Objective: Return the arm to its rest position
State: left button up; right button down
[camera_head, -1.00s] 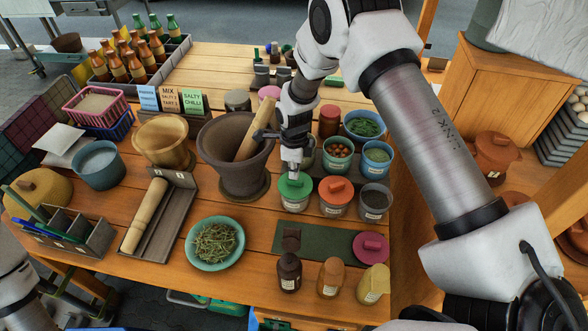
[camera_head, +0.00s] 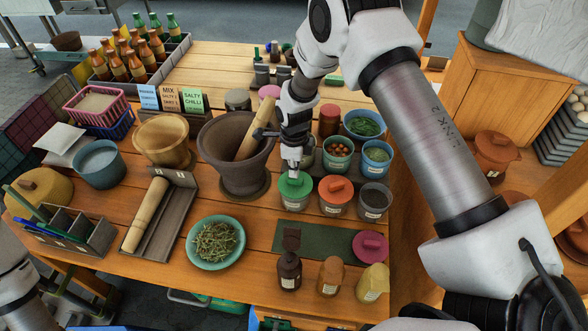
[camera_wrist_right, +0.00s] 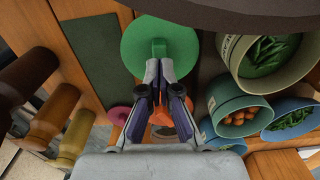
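My right gripper (camera_head: 294,164) points down over the green-lidded jar, its tips at the handle of the green lid (camera_head: 295,186). In the right wrist view my right gripper (camera_wrist_right: 160,72) has its two fingers close together at the near end of that handle on the green lid (camera_wrist_right: 132,48). I cannot tell whether they grip the handle or stand just clear of it. The lid sits level on its jar in the head view. Of my left arm only a part shows at the lower left edge; its gripper is out of view.
A mortar with a pestle (camera_head: 227,170) stands close left of my right gripper. An orange-lidded jar (camera_head: 336,192) and open bowls crowd its right. Small bottles (camera_head: 289,270) and a plate of herbs (camera_head: 215,262) lie nearer the front.

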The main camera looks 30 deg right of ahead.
jog(key=shift+r+p, duration=1.95)
jog(key=shift+r, duration=0.9)
jog(key=shift+f, duration=0.1)
